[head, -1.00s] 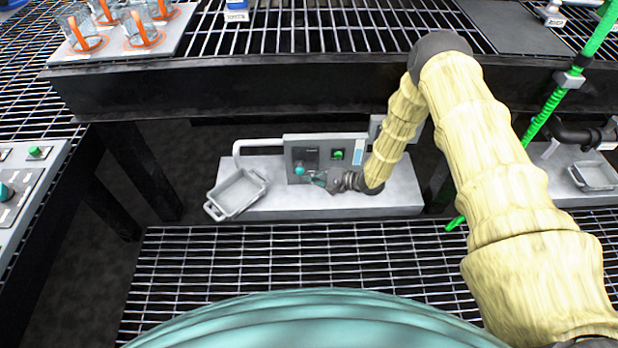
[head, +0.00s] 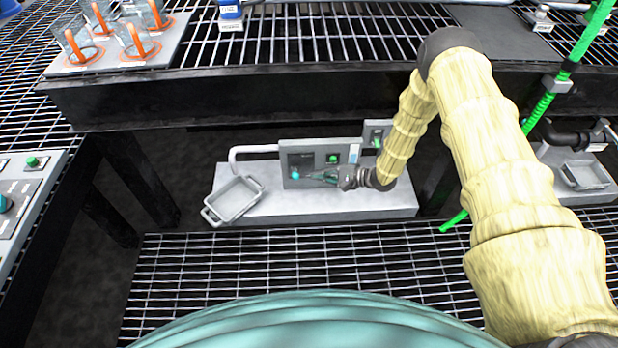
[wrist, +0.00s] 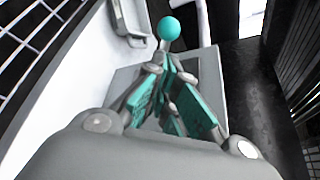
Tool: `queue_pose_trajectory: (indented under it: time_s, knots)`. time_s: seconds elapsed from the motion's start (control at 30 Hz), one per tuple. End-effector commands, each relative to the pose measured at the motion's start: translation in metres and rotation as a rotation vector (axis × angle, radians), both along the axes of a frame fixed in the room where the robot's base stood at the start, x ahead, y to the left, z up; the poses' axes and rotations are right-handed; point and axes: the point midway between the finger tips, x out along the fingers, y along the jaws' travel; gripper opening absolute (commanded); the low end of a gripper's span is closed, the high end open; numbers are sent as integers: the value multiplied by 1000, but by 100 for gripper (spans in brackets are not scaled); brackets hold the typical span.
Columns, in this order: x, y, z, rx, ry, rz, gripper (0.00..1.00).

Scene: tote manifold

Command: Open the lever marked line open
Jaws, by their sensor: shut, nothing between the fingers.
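The lever shows as a teal ball knob (head: 295,173) on the dark plate at the left of a grey panel (head: 318,158). In the wrist view the knob (wrist: 169,28) stands just beyond my fingertips, near the top middle. My gripper (head: 330,177) is shut and empty, its fingers pointing left toward the knob. In the wrist view its teal-padded fingers (wrist: 167,60) meet at the tips, just below the knob. I cannot tell whether the tips touch it.
The panel stands on a pale low shelf (head: 290,208) under a dark beam (head: 250,100). A grey tray (head: 236,200) lies left of the panel. A green hose (head: 540,110) hangs at the right.

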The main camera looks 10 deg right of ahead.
Motion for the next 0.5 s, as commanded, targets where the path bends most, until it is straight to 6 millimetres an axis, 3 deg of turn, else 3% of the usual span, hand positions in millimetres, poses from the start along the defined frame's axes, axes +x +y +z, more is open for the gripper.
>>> queue_pose_trajectory:
  time_s: [0.2, 0.5]
  knots:
    - [1, -27, 15, -1, 0, -2, 0]
    - [1, -37, 18, 0, 1, -1, 0]
